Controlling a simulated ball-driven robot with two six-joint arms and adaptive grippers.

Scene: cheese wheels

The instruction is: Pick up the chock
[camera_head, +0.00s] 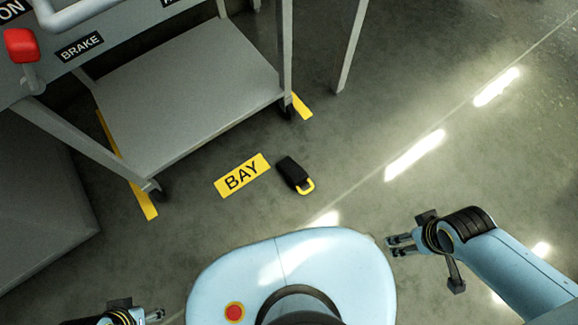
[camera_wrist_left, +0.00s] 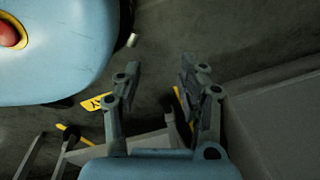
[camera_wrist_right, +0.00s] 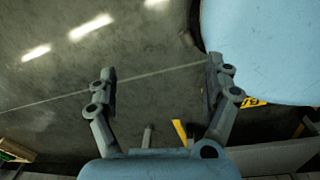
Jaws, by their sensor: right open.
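The chock (camera_head: 291,171) is a small black block with a yellow loop handle at its near end. It lies on the floor in the head view, just right of the yellow BAY label. My right gripper (camera_head: 390,245) is to the right and nearer than the chock, well apart from it. Its fingers are spread and empty in the right wrist view (camera_wrist_right: 161,70). My left gripper (camera_head: 157,315) is at the bottom left of the head view, far from the chock. Its fingers stand apart with nothing between them in the left wrist view (camera_wrist_left: 160,68).
A grey cart with a lower shelf (camera_head: 190,95), wheels and a red knob (camera_head: 21,45) stands at the upper left. The yellow BAY label (camera_head: 242,175) is flat on the floor. A grey box (camera_head: 40,200) is at the far left. The floor right of the chock is clear.

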